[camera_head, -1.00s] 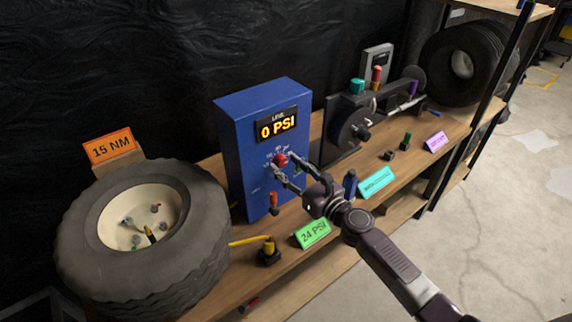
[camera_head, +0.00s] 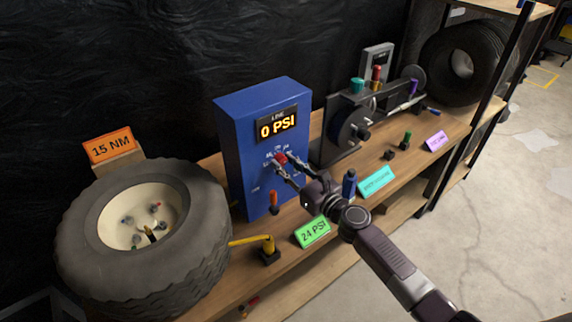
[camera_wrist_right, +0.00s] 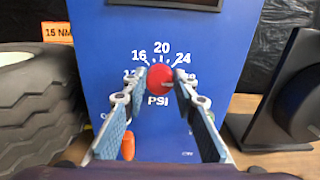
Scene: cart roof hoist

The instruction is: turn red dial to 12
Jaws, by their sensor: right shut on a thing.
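The red dial (camera_head: 281,159) is on the front of the blue box (camera_head: 234,150), below a display reading 0 PSI. In the right wrist view the red dial (camera_wrist_right: 160,85) sits under the numbers 16, 20 and 24. The 12 at the left is partly covered by a finger. A small grey mark shows at the right of the dial face. My right gripper (camera_head: 282,166) is shut on the dial, with one finger on each side of it; the fingers also show in the wrist view (camera_wrist_right: 161,88). My left gripper is not in view.
A tire (camera_head: 190,245) lies at the left of the wooden bench, by an orange 15 NM sign (camera_head: 109,145). A green 24 PSI sign (camera_head: 312,231) and an orange-handled tool (camera_head: 274,199) stand near the box. A black machine (camera_head: 345,135) is to its right.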

